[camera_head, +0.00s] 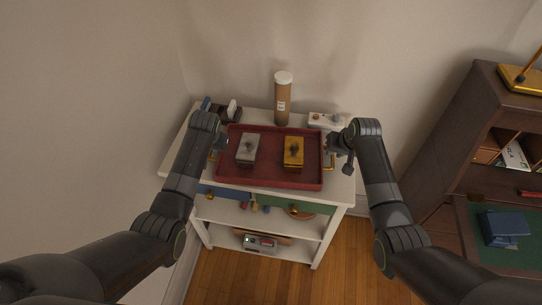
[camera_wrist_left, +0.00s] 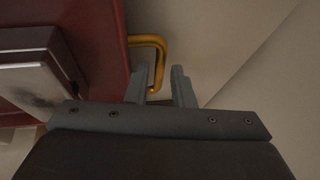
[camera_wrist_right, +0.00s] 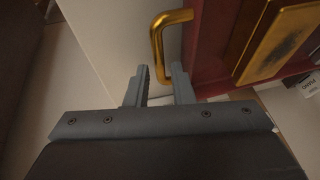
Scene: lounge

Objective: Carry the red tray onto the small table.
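The red tray (camera_head: 270,178) lies flat on top of a white shelf unit (camera_head: 345,188). It holds a grey box (camera_head: 247,150) and a gold box (camera_head: 293,153). A gold handle (camera_wrist_left: 160,55) on its left side shows in the left wrist view; the right handle (camera_wrist_right: 157,42) shows in the right wrist view. My left gripper (camera_wrist_left: 160,85) is open, with the handle's end near the gap between its fingers. My right gripper (camera_wrist_right: 161,84) is open close to the other handle. I cannot tell contact. No separate small table is identifiable.
A brown tube with a white cap (camera_head: 282,100) stands behind the tray. A white device (camera_head: 325,121) and dark items (camera_head: 225,111) are at the back corners. Walls stand behind and left. A dark bookcase (camera_head: 445,145) is at right; wooden floor (camera_head: 345,265) lies in front.

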